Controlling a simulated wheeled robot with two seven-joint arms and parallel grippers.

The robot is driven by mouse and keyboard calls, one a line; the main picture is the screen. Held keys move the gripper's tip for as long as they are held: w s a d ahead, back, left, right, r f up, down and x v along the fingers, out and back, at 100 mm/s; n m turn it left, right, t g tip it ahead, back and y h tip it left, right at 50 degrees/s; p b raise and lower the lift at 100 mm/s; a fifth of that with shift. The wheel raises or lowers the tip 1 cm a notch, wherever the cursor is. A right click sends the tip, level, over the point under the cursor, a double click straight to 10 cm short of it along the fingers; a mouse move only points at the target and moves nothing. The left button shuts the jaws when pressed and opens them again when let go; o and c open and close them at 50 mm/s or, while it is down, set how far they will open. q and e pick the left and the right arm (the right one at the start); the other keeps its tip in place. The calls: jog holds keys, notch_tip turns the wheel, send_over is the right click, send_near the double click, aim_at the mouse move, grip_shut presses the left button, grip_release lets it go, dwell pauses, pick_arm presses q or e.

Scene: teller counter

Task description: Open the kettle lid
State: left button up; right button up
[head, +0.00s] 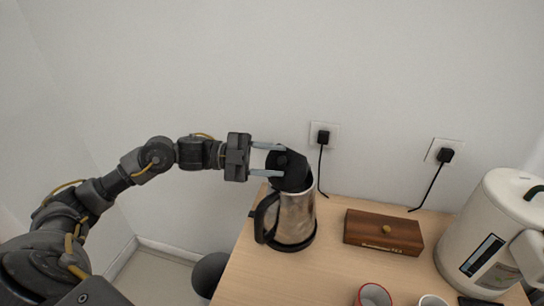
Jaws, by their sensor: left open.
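The kettle (296,217) is a silver metal jug with a black handle (266,219) on its left side. It stands upright at the back left of the wooden counter. Its black lid (290,171) is tilted up above the kettle's top, so it looks open. My left gripper (283,160) comes in from the left at the height of the lid. Its two pale fingers are spread apart and their tips reach the lid's left side. I cannot tell whether they touch it. My right gripper is not in view.
A large white water dispenser (488,232) stands at the far right. A red-rimmed cup (373,295) and a white cup (432,300) are at the front. Two plugged cords hang from the wall behind.

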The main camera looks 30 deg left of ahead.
pick_arm(q)
grip_shut()
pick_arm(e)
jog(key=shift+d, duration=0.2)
